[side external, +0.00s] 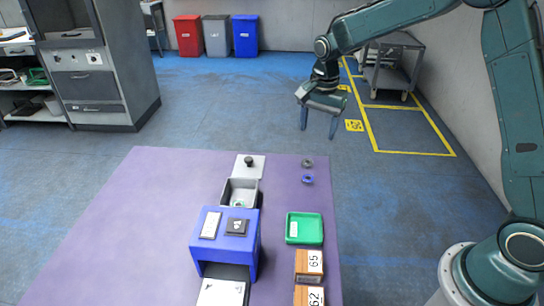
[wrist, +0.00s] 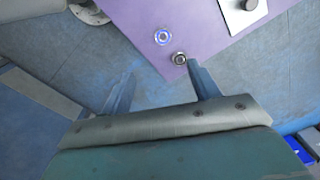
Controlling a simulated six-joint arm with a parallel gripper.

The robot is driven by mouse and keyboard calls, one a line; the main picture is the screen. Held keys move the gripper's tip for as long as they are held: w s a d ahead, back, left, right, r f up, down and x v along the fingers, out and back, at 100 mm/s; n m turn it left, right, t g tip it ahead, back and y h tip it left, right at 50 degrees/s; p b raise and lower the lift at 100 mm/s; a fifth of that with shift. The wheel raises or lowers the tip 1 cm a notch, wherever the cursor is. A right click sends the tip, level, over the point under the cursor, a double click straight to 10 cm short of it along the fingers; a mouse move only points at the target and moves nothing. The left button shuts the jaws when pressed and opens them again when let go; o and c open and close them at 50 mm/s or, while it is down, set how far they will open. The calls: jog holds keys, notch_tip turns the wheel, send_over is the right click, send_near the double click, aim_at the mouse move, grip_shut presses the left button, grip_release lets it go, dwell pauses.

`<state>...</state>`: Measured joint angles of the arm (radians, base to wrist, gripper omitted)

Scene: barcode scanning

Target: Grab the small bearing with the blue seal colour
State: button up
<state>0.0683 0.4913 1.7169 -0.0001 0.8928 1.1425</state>
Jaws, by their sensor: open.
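The small bearing with the blue seal (side external: 307,180) lies flat near the far right corner of the purple table. It also shows in the wrist view (wrist: 162,37), as a ring with a blue band. A second bearing with a dark grey seal (side external: 307,163) lies just beyond it, apart from it; in the wrist view it is the dark ring (wrist: 180,59) close to my right fingertip in the picture. My gripper (side external: 319,128) is open and empty, raised above and beyond the table's far edge. In the wrist view its two fingers (wrist: 160,78) are spread wide.
The purple table (side external: 130,220) holds a green tray (side external: 304,241), a blue scanner stand (side external: 225,256), a grey box (side external: 240,186), a white plate with a black knob (side external: 249,167) and orange numbered blocks (side external: 309,263). The table's left part is clear.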

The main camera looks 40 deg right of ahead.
jog(key=shift+w+f+m, duration=0.7)
jog(key=shift+w+f, duration=0.2)
jog(key=shift+f, duration=0.85)
send_over(308, 177)
jog(key=shift+d+f, duration=0.1)
jog(key=shift+f, duration=4.25)
jog(key=shift+s+f, duration=0.1)
jog(key=shift+f, duration=2.45)
jog(key=c, duration=1.1)
jog(key=shift+r, duration=0.1)
notch_tip(308, 177, up, 20)
jog(key=shift+f, duration=0.1)
